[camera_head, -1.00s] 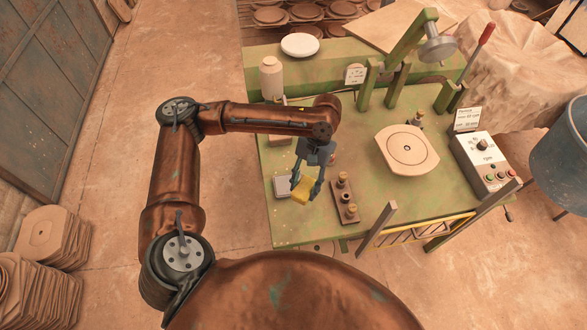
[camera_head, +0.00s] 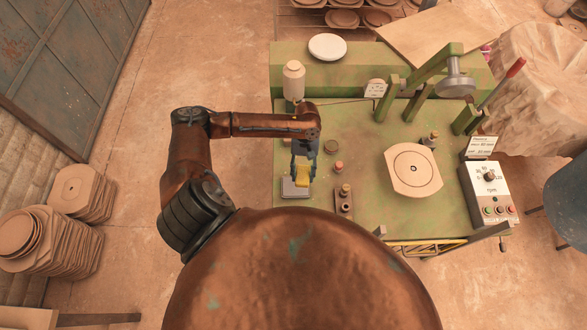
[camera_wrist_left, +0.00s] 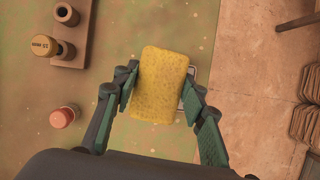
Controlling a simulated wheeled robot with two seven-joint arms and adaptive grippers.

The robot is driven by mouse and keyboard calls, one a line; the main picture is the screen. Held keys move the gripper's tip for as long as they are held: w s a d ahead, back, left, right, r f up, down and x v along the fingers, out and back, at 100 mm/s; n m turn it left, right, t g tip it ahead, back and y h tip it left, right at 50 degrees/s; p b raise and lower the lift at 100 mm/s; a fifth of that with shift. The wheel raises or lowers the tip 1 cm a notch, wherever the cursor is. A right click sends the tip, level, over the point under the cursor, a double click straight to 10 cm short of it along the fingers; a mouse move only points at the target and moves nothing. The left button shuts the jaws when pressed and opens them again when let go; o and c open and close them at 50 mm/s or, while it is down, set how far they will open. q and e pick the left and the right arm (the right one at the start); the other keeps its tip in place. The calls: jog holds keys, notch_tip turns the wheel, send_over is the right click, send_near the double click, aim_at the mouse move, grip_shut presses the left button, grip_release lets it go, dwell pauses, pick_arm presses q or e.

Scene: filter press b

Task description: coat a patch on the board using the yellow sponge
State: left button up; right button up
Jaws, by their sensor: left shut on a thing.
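The yellow sponge (camera_head: 303,173) is held in my left gripper (camera_head: 303,170), above the left front part of the green table. In the left wrist view the sponge (camera_wrist_left: 159,85) sits between the two fingers of the gripper (camera_wrist_left: 160,95), its broad face towards the camera. A small grey-white plate (camera_head: 291,188) lies on the table just below and left of the sponge; in the wrist view it is mostly hidden behind the sponge. A round tan board with two flat sides (camera_head: 413,171) lies on the table to the right. My right gripper is not in view.
A block with brass-topped pegs (camera_head: 344,201) and a pink-topped jar (camera_head: 338,167) stand right of the gripper. A white bottle (camera_head: 293,82) stands behind it. A green press frame (camera_head: 430,70) and a control box (camera_head: 490,190) stand farther right.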

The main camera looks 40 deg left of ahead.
pick_arm(q)
jog(key=shift+s+a+f+n+p, duration=0.1)
jog(key=shift+a+f+n+p, duration=0.5)
jog(key=shift+a+f, duration=0.4)
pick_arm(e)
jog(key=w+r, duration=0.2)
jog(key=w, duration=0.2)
pick_arm(q)
jog(key=f+b, duration=0.3)
jog(key=shift+s+a+f+b, duration=0.2)
jog(key=shift+s+a+b, duration=0.05)
jog(key=shift+a+b, duration=0.1)
notch_tip(320, 180, down, 2)
jog(key=b, duration=0.3)
jog(key=shift+s+f+b, duration=0.1)
jog(key=shift+f+b, duration=0.15)
jog(key=shift+b, duration=0.1)
jog(key=shift+f+b, duration=0.2)
jog(key=shift+b, duration=0.1)
jog(key=shift+f, duration=0.1)
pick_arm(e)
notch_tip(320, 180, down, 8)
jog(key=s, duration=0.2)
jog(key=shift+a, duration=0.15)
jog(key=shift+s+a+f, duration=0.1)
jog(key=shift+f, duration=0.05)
